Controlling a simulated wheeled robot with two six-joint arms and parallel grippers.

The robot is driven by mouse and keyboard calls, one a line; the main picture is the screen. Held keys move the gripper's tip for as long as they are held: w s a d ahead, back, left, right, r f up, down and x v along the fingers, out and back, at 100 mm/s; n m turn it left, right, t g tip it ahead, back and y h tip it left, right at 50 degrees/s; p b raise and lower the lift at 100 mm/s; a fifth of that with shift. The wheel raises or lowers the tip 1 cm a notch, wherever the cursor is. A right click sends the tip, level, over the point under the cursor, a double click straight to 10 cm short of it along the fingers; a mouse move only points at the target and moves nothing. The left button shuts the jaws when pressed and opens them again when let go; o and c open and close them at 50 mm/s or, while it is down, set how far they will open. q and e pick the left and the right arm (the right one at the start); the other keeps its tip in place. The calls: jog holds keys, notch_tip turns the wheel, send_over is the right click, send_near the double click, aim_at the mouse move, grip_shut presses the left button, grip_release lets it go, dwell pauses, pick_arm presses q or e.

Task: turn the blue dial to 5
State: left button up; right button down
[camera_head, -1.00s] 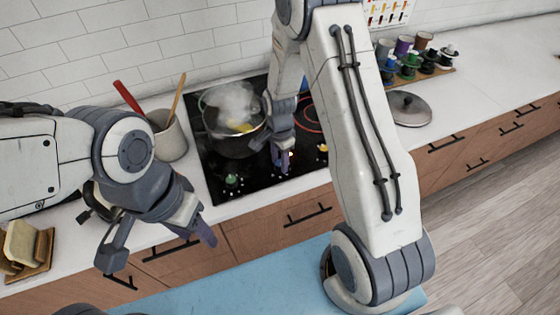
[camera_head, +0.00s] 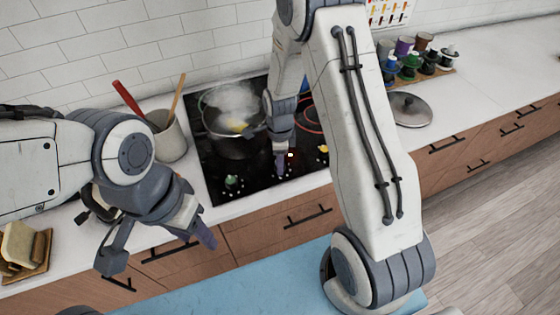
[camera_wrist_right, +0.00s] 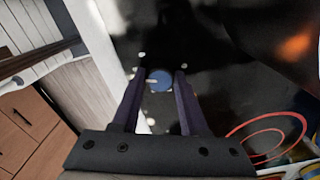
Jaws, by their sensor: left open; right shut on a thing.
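The blue dial (camera_wrist_right: 159,80) sits on the black stove top (camera_head: 208,165). In the right wrist view it lies between the fingertips of my right gripper (camera_wrist_right: 159,84), which is shut on it. A pale pointer mark on the dial points left in that view, and small white dots lie around it; no numbers are readable. In the head view my right gripper (camera_head: 281,168) reaches down at the stove's front edge and hides the dial. My left gripper (camera_head: 160,250) is open and empty in front of the counter, away from the stove.
A steaming pot (camera_head: 225,142) stands behind my right gripper. A green knob (camera_head: 231,181) is left of it and a yellow knob (camera_head: 323,149) right. A utensil crock (camera_head: 170,140) is left of the stove; a pan lid (camera_head: 409,109) lies on the counter to the right.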

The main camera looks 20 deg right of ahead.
jog(key=shift+w+r, duration=0.1)
dwell(0.3)
jog(key=shift+c, duration=2.2)
grip_release()
notch_tip(320, 180, up, 10)
jog(key=b, duration=0.1)
jog(key=shift+r+b, duration=0.2)
jog(key=shift+b, duration=0.2)
